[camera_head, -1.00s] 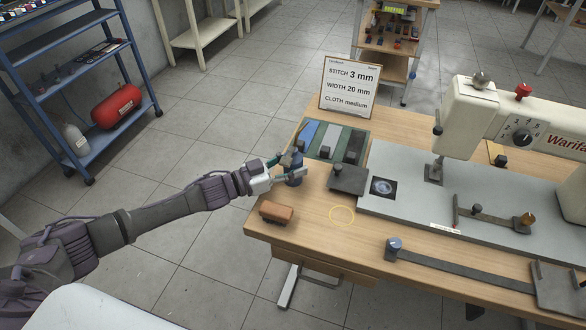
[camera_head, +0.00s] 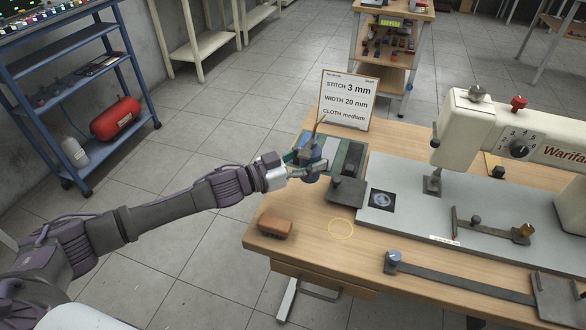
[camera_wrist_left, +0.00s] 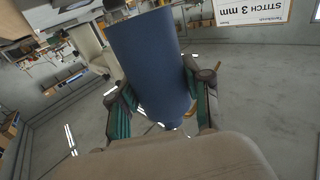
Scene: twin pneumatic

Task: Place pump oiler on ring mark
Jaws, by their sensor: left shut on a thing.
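The blue pump oiler (camera_head: 311,171) is held in my left gripper (camera_head: 305,165), above the back left part of the wooden table. Its thin brass-coloured spout points up. In the left wrist view the oiler's blue body (camera_wrist_left: 148,62) fills the space between the two green-padded fingers (camera_wrist_left: 160,108). The ring mark (camera_head: 341,228) is a thin yellow circle on bare wood near the table's front edge, to the right of and nearer than the gripper. Nothing stands on it. My right gripper is not in view.
A brown block (camera_head: 275,226) lies left of the ring. A dark metal block (camera_head: 346,191) stands behind the ring. The sewing machine (camera_head: 500,135) is at right, and a long metal bar (camera_head: 460,277) lies front right. A sign (camera_head: 347,99) stands at the back.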

